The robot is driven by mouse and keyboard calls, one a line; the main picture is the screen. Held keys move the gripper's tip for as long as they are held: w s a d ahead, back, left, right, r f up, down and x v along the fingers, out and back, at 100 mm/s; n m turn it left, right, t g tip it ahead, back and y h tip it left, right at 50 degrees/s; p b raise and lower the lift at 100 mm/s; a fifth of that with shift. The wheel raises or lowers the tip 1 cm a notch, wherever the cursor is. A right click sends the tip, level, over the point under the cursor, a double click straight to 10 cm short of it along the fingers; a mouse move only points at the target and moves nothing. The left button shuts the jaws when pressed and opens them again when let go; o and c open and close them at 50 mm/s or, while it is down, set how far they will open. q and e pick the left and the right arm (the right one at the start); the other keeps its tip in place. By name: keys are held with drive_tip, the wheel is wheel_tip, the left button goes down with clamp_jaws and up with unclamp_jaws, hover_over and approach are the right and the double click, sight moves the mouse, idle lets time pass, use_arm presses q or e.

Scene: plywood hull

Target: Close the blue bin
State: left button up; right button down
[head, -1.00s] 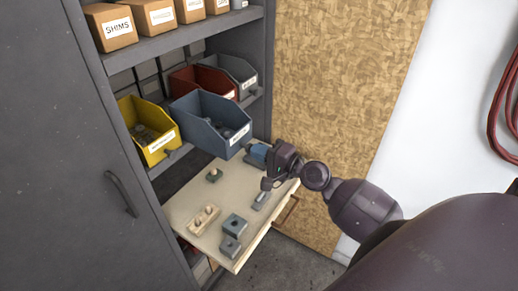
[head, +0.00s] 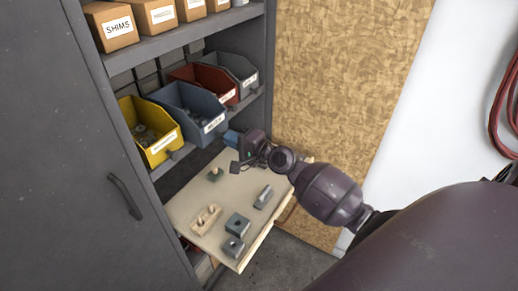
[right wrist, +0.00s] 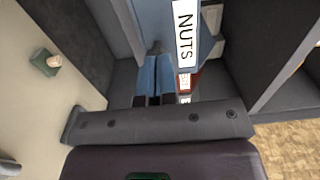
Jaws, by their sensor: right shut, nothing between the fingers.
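The blue bin (head: 172,97) sits on the cabinet's middle shelf, between the yellow bin and the red bin. My right gripper (head: 232,139) is just in front of and below the bin's front right corner. Its fingers (right wrist: 153,80) are shut together and empty; I cannot tell whether they touch the bin. My left gripper is not in view.
A yellow bin (head: 163,150), a red bin (head: 217,93) and a grey bin (head: 244,82) share the shelf. A pulled-out board (head: 190,198) with several small blocks lies below my gripper. A cabinet door (head: 90,190) stands at left. A wooden panel (head: 340,90) is at right.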

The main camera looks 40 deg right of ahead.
sight(222, 133)
drive_tip(key=x, duration=0.6)
drive_tip(key=shift+r+b, duration=0.1)
drive_tip(key=shift+b, duration=0.2)
drive_tip(key=shift+w+r, duration=0.1)
drive_tip(key=shift+r, duration=0.05)
